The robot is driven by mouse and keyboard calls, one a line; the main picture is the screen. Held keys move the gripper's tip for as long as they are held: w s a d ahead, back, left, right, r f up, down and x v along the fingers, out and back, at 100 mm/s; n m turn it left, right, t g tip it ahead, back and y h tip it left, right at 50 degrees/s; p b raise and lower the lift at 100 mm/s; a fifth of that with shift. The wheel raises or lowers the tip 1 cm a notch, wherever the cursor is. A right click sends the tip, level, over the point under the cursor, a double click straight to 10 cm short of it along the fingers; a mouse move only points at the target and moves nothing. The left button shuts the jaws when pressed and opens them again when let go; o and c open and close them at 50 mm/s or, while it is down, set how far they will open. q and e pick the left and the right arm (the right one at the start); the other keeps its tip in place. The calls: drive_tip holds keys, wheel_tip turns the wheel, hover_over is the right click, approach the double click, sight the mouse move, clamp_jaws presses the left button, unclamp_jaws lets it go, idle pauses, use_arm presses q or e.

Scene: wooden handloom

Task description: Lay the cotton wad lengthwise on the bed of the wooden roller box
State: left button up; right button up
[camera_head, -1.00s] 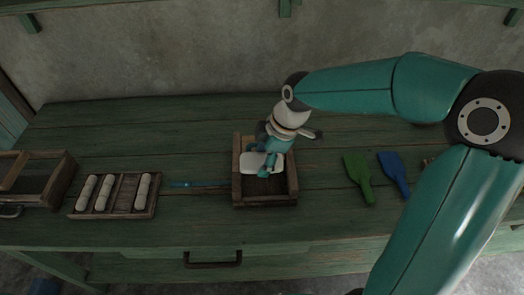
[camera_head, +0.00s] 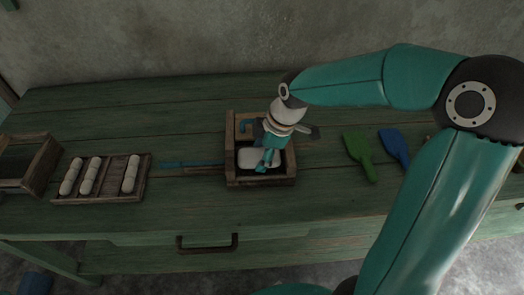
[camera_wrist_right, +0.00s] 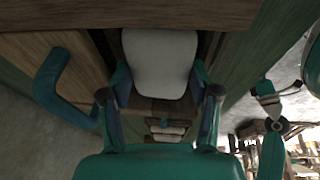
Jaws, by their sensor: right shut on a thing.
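The cotton wad (camera_head: 249,159) is a white, rounded, oblong pad, low inside the wooden roller box (camera_head: 261,181). In the head view its long side runs left to right. My right gripper (camera_head: 265,162) reaches down into the box and is shut on the wad. The right wrist view shows the wad (camera_wrist_right: 160,62) between the two fingers (camera_wrist_right: 160,88). My gripper hides part of the wad, and I cannot tell whether its whole underside touches the bed. My left gripper is not in view.
A tray (camera_head: 112,180) with several white rolls and a thin blue rod (camera_head: 190,164) lie left. A green paddle (camera_head: 359,152) and a blue paddle (camera_head: 395,147) lie right. Another wooden box (camera_head: 42,170) stands far left.

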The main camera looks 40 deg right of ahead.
drive_tip(key=shift+d, duration=0.1)
idle(0.3)
drive_tip(key=o, duration=0.9)
drive_tip(key=shift+o, duration=0.3)
drive_tip(key=shift+o, duration=0.7)
drive_tip(key=shift+r, duration=0.1)
drive_tip(key=shift+r+p, duration=2.85)
drive_tip(key=shift+r, duration=1.1)
